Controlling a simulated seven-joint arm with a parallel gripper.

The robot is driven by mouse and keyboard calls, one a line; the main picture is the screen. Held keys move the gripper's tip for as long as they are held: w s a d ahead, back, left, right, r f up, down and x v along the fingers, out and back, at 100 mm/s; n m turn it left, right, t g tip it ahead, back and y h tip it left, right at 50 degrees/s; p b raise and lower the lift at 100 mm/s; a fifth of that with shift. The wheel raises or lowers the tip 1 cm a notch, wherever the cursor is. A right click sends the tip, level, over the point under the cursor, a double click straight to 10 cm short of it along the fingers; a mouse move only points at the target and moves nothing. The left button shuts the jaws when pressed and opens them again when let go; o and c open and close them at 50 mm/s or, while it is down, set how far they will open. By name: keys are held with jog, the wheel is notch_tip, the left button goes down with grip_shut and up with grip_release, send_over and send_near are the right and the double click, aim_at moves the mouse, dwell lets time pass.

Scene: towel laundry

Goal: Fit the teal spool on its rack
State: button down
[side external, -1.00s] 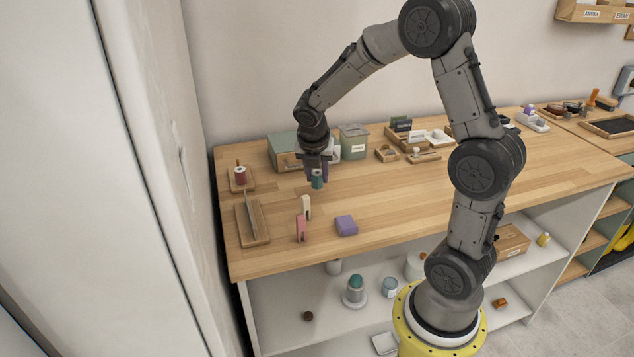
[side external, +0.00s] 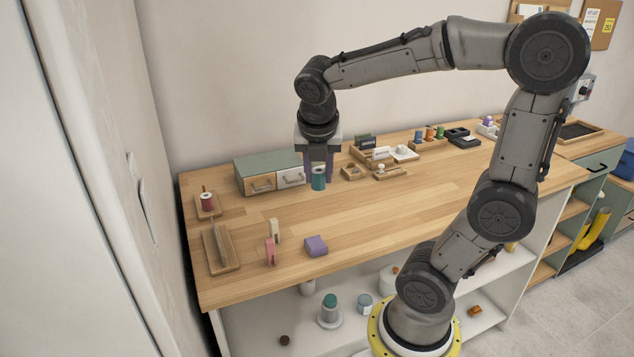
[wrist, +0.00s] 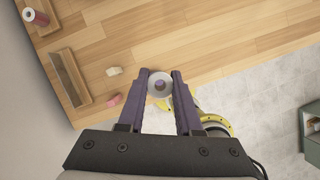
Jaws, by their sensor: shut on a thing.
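The teal spool (side external: 318,179) is held upright between the purple fingers of my gripper (side external: 318,168). In the wrist view, the spool (wrist: 160,85) shows end-on, with a pale rim and a dark hole, between the fingertips. My gripper is shut on it, in the air above the bench. A wooden rack (side external: 428,143) with several coloured spools stands at the back right of the bench. A small wooden holder (side external: 209,211) with a red spool (side external: 207,201) stands at the left end. I cannot tell which is the teal spool's rack.
A drawer box (side external: 268,172) stands just left of my gripper. A long wooden tray (side external: 221,249), a pink piece (side external: 270,251), a cream piece (side external: 275,231) and a purple block (side external: 316,246) sit at the front left.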

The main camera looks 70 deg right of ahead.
jog(key=w+d+r, duration=0.2)
jog(key=w+r, duration=0.1)
jog(key=w, duration=0.8)
jog(key=w+d+r, duration=0.2)
jog(key=w+r, duration=0.2)
jog(key=w, duration=0.8)
jog(key=w+f, duration=0.8)
jog(key=w+d+f, duration=0.1)
jog(key=w+f, duration=0.2)
jog(key=f, duration=0.1)
jog(key=shift+w+f, duration=0.3)
jog(key=shift+w, duration=0.1)
jog(key=shift+f+n, duration=0.3)
jog(key=shift+f, duration=1.65)
jog(key=shift+f, duration=2.2)
jog(key=shift+c, duration=0.2)
grip_release()
